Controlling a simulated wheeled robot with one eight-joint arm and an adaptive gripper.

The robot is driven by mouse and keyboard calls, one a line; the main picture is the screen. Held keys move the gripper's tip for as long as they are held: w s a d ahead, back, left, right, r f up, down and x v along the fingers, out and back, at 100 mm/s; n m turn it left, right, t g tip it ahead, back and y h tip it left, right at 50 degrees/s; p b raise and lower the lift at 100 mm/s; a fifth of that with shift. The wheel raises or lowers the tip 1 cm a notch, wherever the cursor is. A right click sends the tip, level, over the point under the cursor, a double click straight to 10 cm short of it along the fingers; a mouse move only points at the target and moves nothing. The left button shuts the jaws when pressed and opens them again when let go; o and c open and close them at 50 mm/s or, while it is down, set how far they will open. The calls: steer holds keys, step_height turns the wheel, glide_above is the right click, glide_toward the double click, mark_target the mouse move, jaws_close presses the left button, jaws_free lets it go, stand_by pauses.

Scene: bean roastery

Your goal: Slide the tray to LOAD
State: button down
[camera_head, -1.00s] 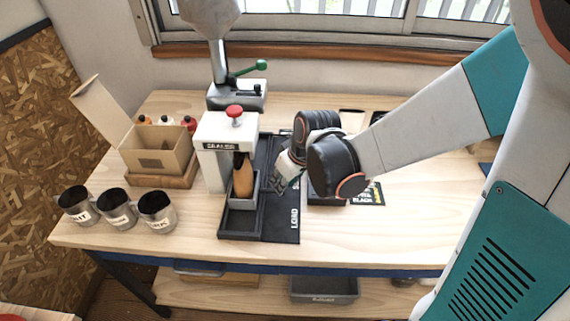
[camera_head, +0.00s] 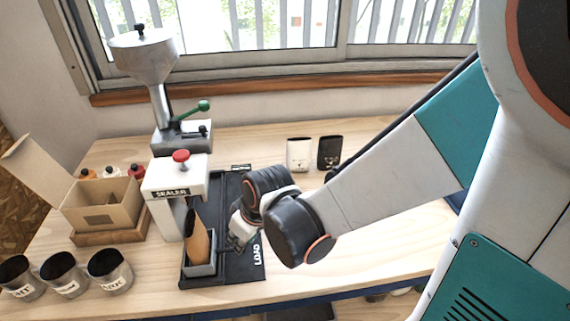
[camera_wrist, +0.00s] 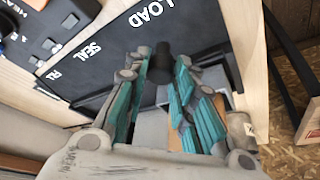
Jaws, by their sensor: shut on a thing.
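The small grey tray (camera_head: 203,269) sits at the near end of the black track (camera_head: 228,275), left of the white LOAD lettering. A brown bag (camera_head: 198,237) stands in it, leaning slightly, in front of the white sealer (camera_head: 172,187). My gripper (camera_head: 238,238) is low at the tray's right side. In the wrist view my gripper's teal fingers (camera_wrist: 158,92) are closed around a dark knob (camera_wrist: 160,66), with grey tray surface (camera_wrist: 152,128) showing between them. The fingers hide much of the tray there. The LOAD, SEAL and a partly hidden third label show on the black board.
A grinder (camera_head: 180,138) with a green lever stands behind the sealer. An open cardboard box (camera_head: 100,205) and several metal cups (camera_head: 110,270) are at left. Two pouches, white (camera_head: 299,155) and black (camera_head: 329,152), stand at back. The table right of the track is mostly clear.

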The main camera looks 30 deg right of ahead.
steer(key=c, duration=1.3)
jaws_free()
steer(key=shift+s+a, duration=0.1)
steer(key=shift+s, duration=0.25)
steer(key=shift+c, duration=0.2)
steer(key=v, duration=1.2)
steer(key=shift+w, duration=0.15)
steer(key=s+d+r+m+t+h, duration=0.2)
steer(key=s+d+r+m+t, duration=0.1)
steer(key=s+d+r+m, duration=0.1)
steer(key=shift+d+m, duration=0.7)
steer(key=shift+d, duration=0.45)
